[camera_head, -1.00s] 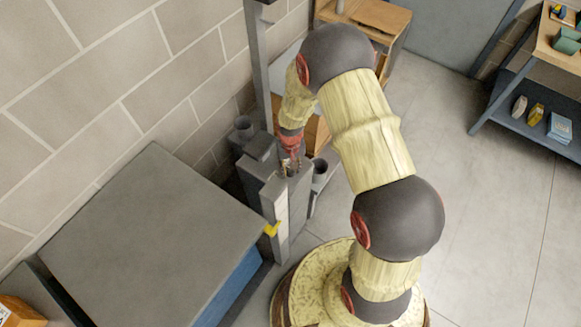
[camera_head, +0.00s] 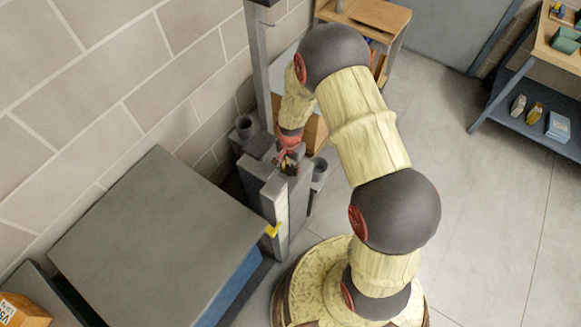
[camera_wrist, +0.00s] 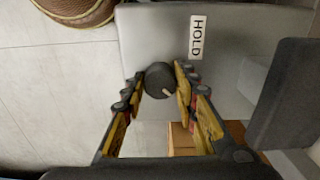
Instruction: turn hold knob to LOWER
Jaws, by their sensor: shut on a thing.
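The hold knob (camera_wrist: 159,80) is a round black knob with a pale pointer line, on a grey panel (camera_wrist: 150,30) beside a white HOLD label (camera_wrist: 197,37) in the wrist view. The pointer line is toward the lower right of the knob in that view. My gripper (camera_wrist: 158,84) has its fingers on either side of the knob and is shut on it. In the head view my gripper (camera_head: 287,158) is at the top of the grey post unit (camera_head: 298,205); the knob is hidden there.
A large grey platform (camera_head: 155,230) with a blue side stands left of the post unit. A yellow piece (camera_head: 272,230) is at its corner. A block wall is behind.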

